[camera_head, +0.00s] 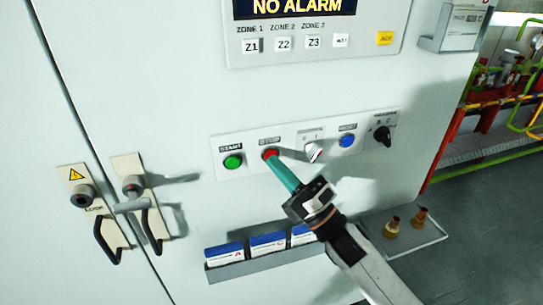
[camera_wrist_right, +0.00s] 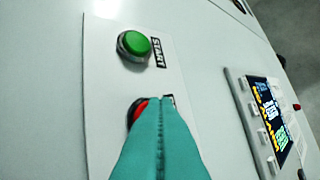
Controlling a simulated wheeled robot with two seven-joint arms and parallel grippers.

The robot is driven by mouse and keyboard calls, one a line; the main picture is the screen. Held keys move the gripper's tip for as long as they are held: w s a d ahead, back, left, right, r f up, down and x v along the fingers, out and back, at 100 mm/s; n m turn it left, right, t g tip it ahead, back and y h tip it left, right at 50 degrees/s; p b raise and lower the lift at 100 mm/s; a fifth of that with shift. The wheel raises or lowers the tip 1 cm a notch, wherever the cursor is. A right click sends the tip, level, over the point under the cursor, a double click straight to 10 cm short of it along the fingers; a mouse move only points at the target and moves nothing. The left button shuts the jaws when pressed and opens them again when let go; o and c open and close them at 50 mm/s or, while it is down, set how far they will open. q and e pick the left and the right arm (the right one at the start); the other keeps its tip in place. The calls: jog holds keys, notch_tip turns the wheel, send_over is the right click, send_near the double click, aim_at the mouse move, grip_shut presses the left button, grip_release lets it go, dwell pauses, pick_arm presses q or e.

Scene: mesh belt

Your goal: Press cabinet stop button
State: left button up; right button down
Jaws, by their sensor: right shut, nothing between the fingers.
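The red stop button (camera_head: 270,154) is on a white control strip on the cabinet front, under a STOP label. My right gripper (camera_head: 272,159) has its teal fingers shut and empty, with the tips at the stop button in the head view. In the right wrist view the teal fingers (camera_wrist_right: 160,105) cover most of the red button (camera_wrist_right: 137,108), and only its left edge shows. I cannot tell whether the tips touch it or whether it is pressed in. My left gripper is not in view.
The green start button (camera_head: 233,162) is left of the stop button. A switch (camera_head: 314,151), a blue button (camera_head: 347,141) and a black knob (camera_head: 382,135) are to its right. A tray (camera_head: 232,274) of blue-white boxes is below. Door handles (camera_head: 108,240) are at left.

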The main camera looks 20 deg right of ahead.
jog(key=shift+w, duration=0.2)
jog(key=shift+s, duration=0.2)
dwell(0.4)
jog(key=shift+s, duration=0.65)
jog(key=s, duration=0.5)
jog(key=shift+d, duration=0.15)
dwell(0.4)
